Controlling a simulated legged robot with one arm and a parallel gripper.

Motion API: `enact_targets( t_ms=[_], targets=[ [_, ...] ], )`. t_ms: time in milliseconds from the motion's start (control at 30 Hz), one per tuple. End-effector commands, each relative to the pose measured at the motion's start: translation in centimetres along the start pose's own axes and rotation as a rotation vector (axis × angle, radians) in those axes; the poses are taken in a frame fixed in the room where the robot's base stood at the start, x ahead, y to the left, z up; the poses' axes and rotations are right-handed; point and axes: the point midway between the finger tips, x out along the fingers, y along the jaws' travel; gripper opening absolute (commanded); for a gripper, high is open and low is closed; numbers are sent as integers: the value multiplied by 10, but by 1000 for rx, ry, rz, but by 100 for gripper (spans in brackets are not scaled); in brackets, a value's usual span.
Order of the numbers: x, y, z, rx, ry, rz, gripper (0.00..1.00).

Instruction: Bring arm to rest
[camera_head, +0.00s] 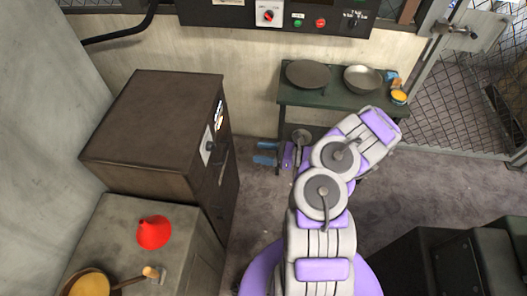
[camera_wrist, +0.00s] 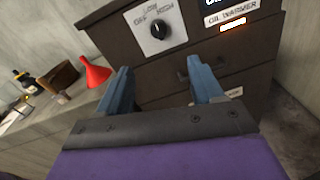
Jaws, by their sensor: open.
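My gripper (camera_wrist: 159,85) is open and empty in the wrist view, its two blue fingers apart. They are in front of a dark brown cabinet (camera_wrist: 150,75) with a black dial and a label reading "OIL WARMER". In the head view my gripper (camera_head: 265,155) shows as small blue fingers just right of the same cabinet (camera_head: 150,120). My purple and white arm (camera_head: 325,200) is bent, with its elbow out to the right and the gripper end pointing left. The fingers hold nothing that I can see.
A red funnel (camera_head: 154,232) and a pan with yellow contents (camera_head: 88,284) are on the grey counter (camera_head: 120,225) at lower left. A green table (camera_head: 330,103) with a dark pan (camera_head: 308,74) and a metal bowl (camera_head: 362,79) stands behind my arm.

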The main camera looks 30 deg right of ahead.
Motion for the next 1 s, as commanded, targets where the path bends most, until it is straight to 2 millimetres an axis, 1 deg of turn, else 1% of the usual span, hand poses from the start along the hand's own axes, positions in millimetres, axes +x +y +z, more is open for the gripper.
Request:
enact_targets(
  t_ms=[400,467,567,667,700,767,800,867,900,967,1000],
  targets=[
    [1,0,1,-2,0,2,66],
    [4,2,4,-11,0,12,66],
    [17,10,20,-51,3,63,66],
    [38,30,46,-126,9,154,66],
    [47,41,58,-163,14,201,66],
    [60,58,75,-222,23,272,66],
    [68,70,86,-263,30,317,66],
    [77,89,100,-321,43,387,66],
    [83,102,109,-360,51,432,66],
    [90,122,121,-417,63,501,66],
    [93,136,128,-455,74,546,66]
  ],
)
